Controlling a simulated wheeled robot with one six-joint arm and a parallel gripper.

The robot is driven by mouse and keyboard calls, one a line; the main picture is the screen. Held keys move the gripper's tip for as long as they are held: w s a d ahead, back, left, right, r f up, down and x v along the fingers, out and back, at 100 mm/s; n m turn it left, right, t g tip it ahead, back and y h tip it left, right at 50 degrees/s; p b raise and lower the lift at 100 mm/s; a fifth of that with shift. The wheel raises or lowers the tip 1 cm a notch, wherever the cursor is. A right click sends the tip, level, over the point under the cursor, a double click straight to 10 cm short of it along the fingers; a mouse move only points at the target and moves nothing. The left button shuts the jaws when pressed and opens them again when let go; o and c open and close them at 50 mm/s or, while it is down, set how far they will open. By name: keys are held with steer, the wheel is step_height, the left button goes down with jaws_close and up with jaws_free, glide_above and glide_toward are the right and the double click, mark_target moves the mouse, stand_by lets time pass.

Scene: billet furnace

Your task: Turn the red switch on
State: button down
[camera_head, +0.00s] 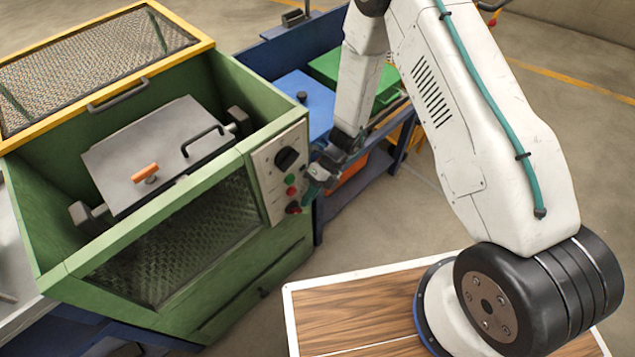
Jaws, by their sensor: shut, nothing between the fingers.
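The red switch (293,208) is low on the light control panel (262,172) at the right front corner of the green furnace box (130,240). It looks dark with a red part, and its on or off position is too small to tell. My gripper (309,193) is shut and empty. It is just right of the panel, close to the red switch in the picture. Whether it touches the switch cannot be told.
The panel also carries a black knob (287,158), a green button (290,179) and a red button (291,191). The furnace's yellow-framed mesh lid (100,62) is raised. Behind my arm stands a blue bench (262,55) with a green box (330,68).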

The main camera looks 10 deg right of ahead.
steer(key=shift+x, duration=0.85)
